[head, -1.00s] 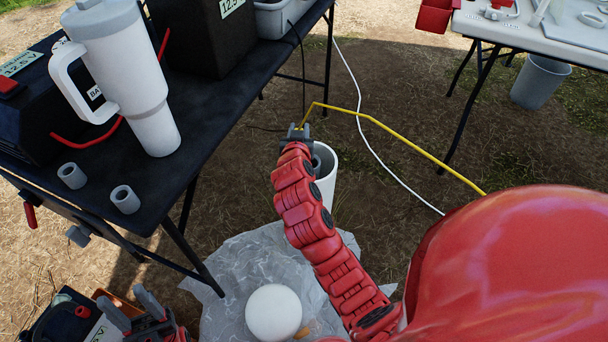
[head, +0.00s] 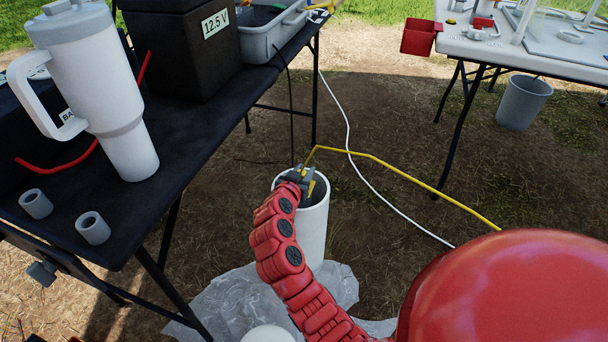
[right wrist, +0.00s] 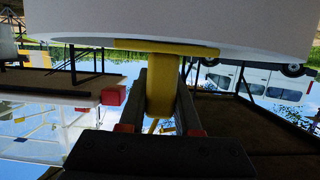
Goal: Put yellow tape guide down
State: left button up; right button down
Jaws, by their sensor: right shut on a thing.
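The yellow tape guide (right wrist: 160,90) is between the fingers of my right gripper (head: 305,180), which is shut on it. The wrist view appears upside down. There the guide's wide yellow end lies along the edge of a large white round surface; I cannot tell whether they touch. In the head view, the gripper is at the rim of an upright white pipe (head: 314,228) and partly hides its opening. Yellow tape (head: 420,180) runs from the gripper area off to the right. My left gripper is out of view.
A black table (head: 185,165) at left holds a white tumbler (head: 95,85), two grey rings (head: 93,228) and a dark box (head: 185,50). A white cable (head: 360,172) crosses the dirt. Clear plastic sheeting (head: 235,303) lies by the pipe. A white table (head: 560,55) stands back right.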

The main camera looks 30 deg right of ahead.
jog(key=shift+r, duration=0.1)
jog(key=c, duration=0.6)
grip_release()
